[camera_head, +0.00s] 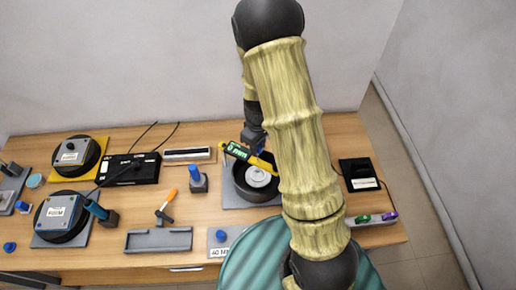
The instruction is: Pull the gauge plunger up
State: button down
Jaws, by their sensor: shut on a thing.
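A gauge with a green display (236,150) reading what looks like "0 mm" sits on a yellow bar (262,164) over the black round dish (240,190). A pale metal disc (257,177) lies inside the dish. My gripper (256,146) is at the gauge, just right of the display, and is shut on a small blue part, which I take to be the plunger (261,147). The fingertips are small and dark here, so the exact grip is hard to see. My arm hides the right side of the dish and of the bar.
A grey block with a blue knob (197,180) stands left of the dish. An orange-handled tool (167,204) stands behind a grey tray (158,239). Two round black units (76,156) (62,217) sit at the left. A black box (358,173) is right of my arm.

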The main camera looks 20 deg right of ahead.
jog(key=shift+r, duration=0.7)
jog(key=shift+w, duration=0.2)
jog(key=c, duration=1.4)
grip_release()
jog(key=shift+o, duration=1.3)
jog(key=shift+s, duration=0.2)
notch_tip(320, 180, up, 18)
jog(key=b, duration=0.4)
jog(key=shift+f, duration=0.25)
